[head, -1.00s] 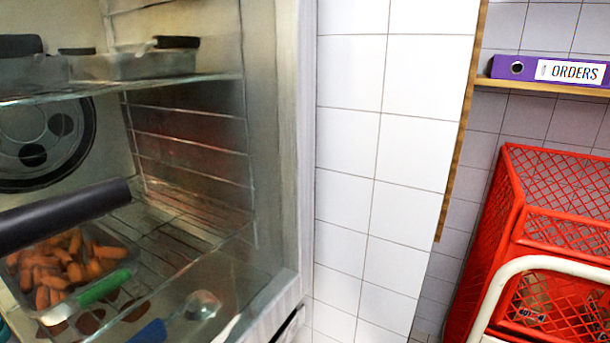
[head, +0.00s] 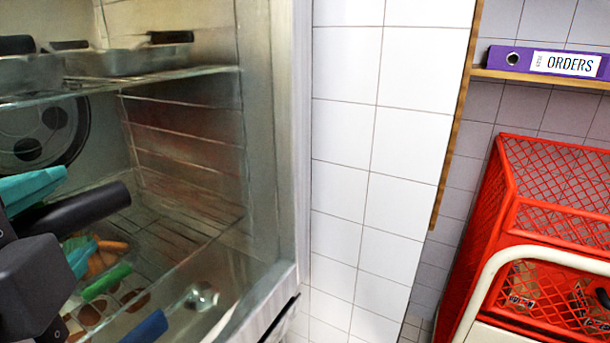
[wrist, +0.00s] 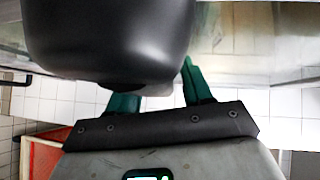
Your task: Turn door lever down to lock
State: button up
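The black door lever (head: 85,205) is a thick bar at the left of the head view, in front of the glass oven door (head: 215,275). It points right and tilts slightly up toward its free end. My gripper (head: 72,212) has come in from the left, with one teal finger above the lever and one below it. The fingers are apart; I cannot tell whether either touches the lever. In the wrist view, a large dark rounded shape, likely the lever, covers part of one teal finger of my gripper (wrist: 158,88).
Behind the glass are wire racks, metal trays (head: 125,60), a dish of carrots (head: 97,262) and utensils with green and blue (head: 147,327) handles. A tiled wall (head: 365,150) stands right of the oven. Farther right are a red crate (head: 560,185) and an ORDERS binder (head: 510,60) on a shelf.

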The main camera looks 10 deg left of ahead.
grip_shut()
jog(key=shift+w, duration=0.1)
dwell(0.4)
